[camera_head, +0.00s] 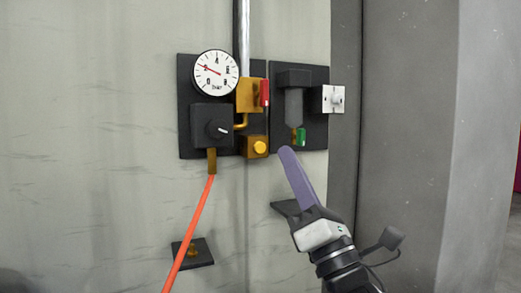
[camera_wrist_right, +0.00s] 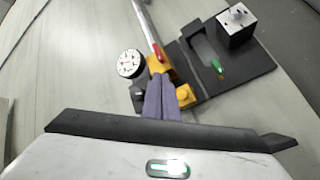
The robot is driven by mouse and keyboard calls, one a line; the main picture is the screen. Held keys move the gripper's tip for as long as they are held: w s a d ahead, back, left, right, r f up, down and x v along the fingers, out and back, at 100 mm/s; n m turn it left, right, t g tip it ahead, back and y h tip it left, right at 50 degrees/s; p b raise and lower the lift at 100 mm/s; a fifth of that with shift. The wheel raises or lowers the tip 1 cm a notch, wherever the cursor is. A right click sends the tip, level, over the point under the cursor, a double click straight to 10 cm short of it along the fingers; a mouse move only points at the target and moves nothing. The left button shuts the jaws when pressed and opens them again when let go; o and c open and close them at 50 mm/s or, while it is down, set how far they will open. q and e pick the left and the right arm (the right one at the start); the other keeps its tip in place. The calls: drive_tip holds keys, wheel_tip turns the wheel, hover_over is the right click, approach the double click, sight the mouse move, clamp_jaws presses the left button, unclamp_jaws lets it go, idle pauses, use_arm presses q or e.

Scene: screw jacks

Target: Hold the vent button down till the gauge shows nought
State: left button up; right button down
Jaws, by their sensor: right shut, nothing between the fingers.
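The round white gauge (camera_head: 215,72) with a red needle sits at the top left of the dark wall panel. Its needle points to the left, off the vertical; the numbers are too small to read surely. The yellow round button (camera_head: 260,147), likely the vent button, sits on a brass block at the panel's lower middle. My right gripper (camera_head: 286,152) is shut and empty, its purple fingers just right of and below the button. In the right wrist view the gauge (camera_wrist_right: 130,63) and the yellow button (camera_wrist_right: 185,95) show beyond the shut fingers (camera_wrist_right: 161,90). My left gripper is not in view.
A red lever (camera_head: 264,93) and a metal pipe (camera_head: 244,38) are above the button. A dark regulator with a knob (camera_head: 212,127) feeds an orange hose (camera_head: 188,235). A green-tipped part (camera_head: 300,137) and a white switch (camera_head: 333,99) are to the right.

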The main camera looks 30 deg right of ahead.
drive_tip(key=w, duration=0.8)
drive_tip(key=shift+w+d+b, duration=0.25)
drive_tip(key=shift+w+b, duration=0.1)
idle(1.8)
drive_tip(key=shift+w, duration=0.45)
drive_tip(key=shift+w, duration=0.55)
idle(2.2)
drive_tip(key=shift+s+f, duration=0.1)
drive_tip(key=shift+s, duration=0.85)
drive_tip(key=shift+s+a+p, duration=0.15)
drive_tip(key=shift+s+p, duration=0.3)
drive_tip(key=shift+s, duration=2.05)
